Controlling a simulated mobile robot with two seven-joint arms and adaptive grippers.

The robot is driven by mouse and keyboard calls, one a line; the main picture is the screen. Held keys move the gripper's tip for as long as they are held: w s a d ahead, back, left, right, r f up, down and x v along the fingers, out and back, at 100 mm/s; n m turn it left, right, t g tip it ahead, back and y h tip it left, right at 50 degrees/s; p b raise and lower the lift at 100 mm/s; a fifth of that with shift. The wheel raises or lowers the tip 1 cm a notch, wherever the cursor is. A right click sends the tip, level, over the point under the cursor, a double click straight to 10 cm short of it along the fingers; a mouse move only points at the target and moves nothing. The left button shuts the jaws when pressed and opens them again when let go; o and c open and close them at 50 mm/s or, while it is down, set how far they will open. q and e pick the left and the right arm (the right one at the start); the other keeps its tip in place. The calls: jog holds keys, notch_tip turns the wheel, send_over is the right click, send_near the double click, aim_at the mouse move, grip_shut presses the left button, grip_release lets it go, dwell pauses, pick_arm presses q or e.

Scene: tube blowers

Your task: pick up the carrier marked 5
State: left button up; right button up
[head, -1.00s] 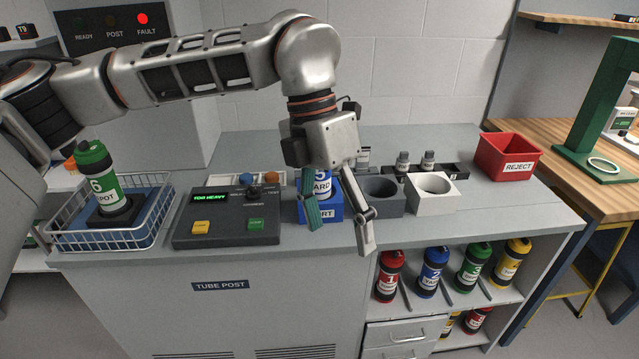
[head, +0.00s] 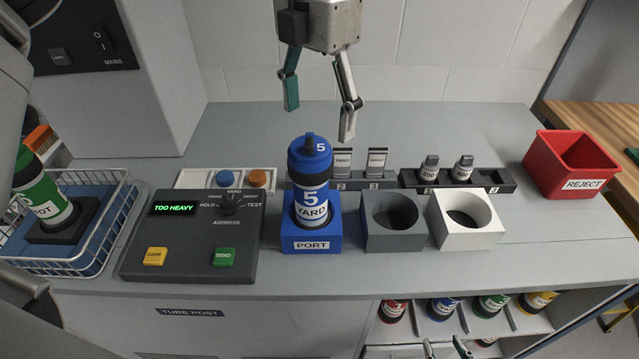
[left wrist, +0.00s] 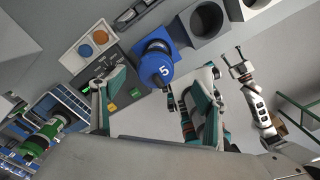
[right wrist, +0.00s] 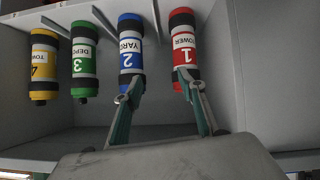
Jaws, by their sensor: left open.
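The carrier marked 5 (head: 311,185) is blue with a white band reading 5 YARD. It stands upright in the blue PORT socket (head: 312,238). Its blue cap also shows in the left wrist view (left wrist: 157,70). My left gripper (head: 319,108) is open and empty, fingers pointing down, above the carrier in the head view and not touching it. In the left wrist view the carrier's cap appears between the spread fingers. My right gripper (right wrist: 159,80) is open and empty, low in front of the shelf carriers; its fingertips (head: 447,350) show at the head view's bottom edge.
A grey console (head: 190,240) reads TOO HEAVY. A wire basket (head: 70,265) holding a green carrier (head: 42,192) is at left. Grey (head: 394,220) and white (head: 466,220) empty sockets stand right of the port. A red REJECT bin (head: 570,165) is farther right.

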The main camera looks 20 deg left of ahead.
aim_at(309, 137)
pick_arm(q)
jog(key=shift+f, duration=0.4)
jog(key=shift+s+a+f, duration=0.1)
jog(key=shift+s+f, duration=0.05)
jog(key=shift+f, duration=0.7)
jog(key=shift+s+a+f, duration=0.1)
jog(key=shift+s+f, duration=0.05)
jog(key=shift+f, duration=0.2)
jog(key=f, duration=0.1)
jog(key=a+f, duration=0.1)
jog(key=f, duration=0.1)
jog(key=shift+s+f, duration=0.1)
jog(key=shift+f, duration=0.1)
jog(key=shift+d+f, duration=0.1)
jog(key=shift+f, duration=0.5)
jog(key=c, duration=1.4)
jog(key=shift+r, duration=0.1)
jog(key=c, duration=0.4)
pick_arm(e)
jog(key=shift+s+f, duration=0.15)
jog(key=shift+s, duration=0.4)
pick_arm(q)
jog(key=shift+r, duration=0.1)
